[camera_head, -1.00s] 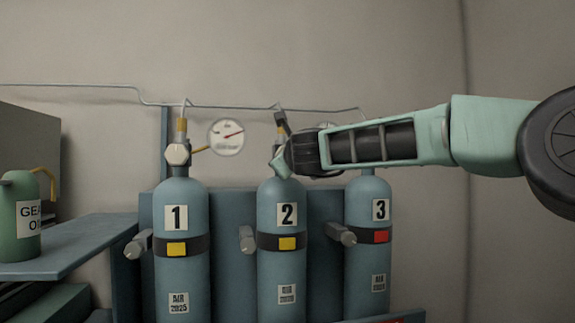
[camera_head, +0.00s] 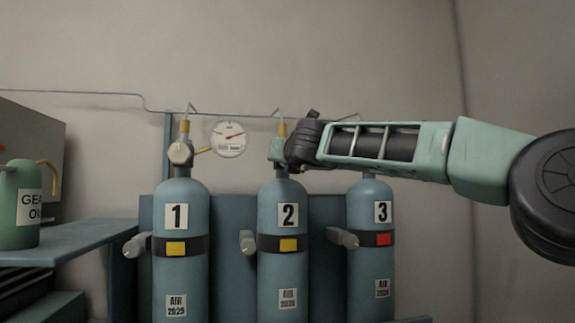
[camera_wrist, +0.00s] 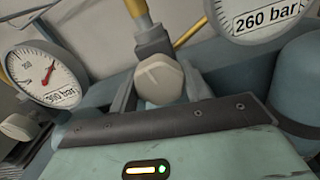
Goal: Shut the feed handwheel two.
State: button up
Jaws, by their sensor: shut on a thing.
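Feed handwheel two, a pale faceted knob (camera_wrist: 160,82), sits between the two fingers of my gripper (camera_wrist: 158,90) in the wrist view. The gripper is shut on it. In the head view my gripper (camera_head: 277,152) is at the top of blue cylinder 2 (camera_head: 283,265), reaching in from the right, and hides this handwheel. A brass fitting (camera_head: 282,128) shows just above the gripper.
Cylinder 1 (camera_head: 180,270), with its own pale handwheel (camera_head: 180,153), stands to the left. Cylinder 3 (camera_head: 371,265) stands to the right, its valve hidden by my arm. A round gauge (camera_head: 229,139) is behind; a green oil can (camera_head: 20,205) stands on a shelf.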

jog(key=shift+m, duration=0.5)
jog(key=shift+b, duration=0.3)
jog(key=o, duration=1)
jog(key=shift+c, duration=0.2)
jog(key=shift+s, duration=0.1)
jog(key=b+v, duration=0.4)
jog(key=v, duration=1.3)
jog(key=shift+s+r, duration=0.1)
